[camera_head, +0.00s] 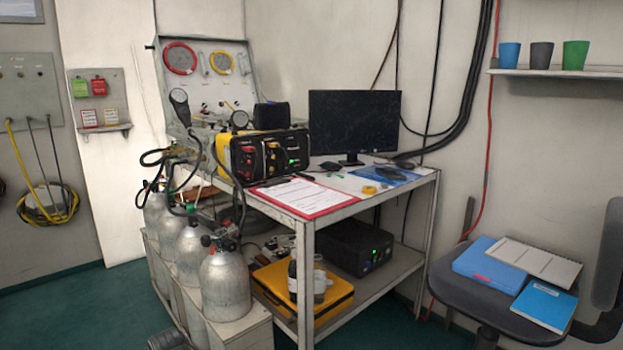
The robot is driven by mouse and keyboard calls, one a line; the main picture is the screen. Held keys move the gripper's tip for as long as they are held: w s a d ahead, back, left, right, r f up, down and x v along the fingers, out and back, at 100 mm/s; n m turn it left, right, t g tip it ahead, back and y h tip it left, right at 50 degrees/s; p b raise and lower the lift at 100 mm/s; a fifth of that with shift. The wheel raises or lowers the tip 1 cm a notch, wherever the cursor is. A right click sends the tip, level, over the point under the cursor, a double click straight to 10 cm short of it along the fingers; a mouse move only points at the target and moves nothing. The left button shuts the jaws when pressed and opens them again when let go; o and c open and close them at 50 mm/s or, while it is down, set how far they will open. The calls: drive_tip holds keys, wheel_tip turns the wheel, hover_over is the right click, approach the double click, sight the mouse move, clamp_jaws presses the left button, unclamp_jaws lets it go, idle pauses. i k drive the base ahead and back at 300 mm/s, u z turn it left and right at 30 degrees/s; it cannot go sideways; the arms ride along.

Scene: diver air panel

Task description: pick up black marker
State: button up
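I cannot make out the black marker for certain. A thin dark item (306,177) lies at the upper right of the red clipboard (312,209) on the desk; it is too small to tell whether it is the marker. A small rounded black object (330,166) lies behind it, below the monitor. My gripper is not in view.
The desk (345,200) carries a monitor (353,122), a yellow-and-black panel box (266,154), a yellow tape-like ring (369,190) and a blue item (390,174). Gas cylinders (224,284) stand at its left, a chair (470,292) with folders at its right. Green floor shows at front.

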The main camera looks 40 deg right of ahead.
sight(308, 177)
drive_tip(key=z, duration=0.15)
drive_tip(key=i, duration=0.85)
drive_tip(key=u, duration=0.05)
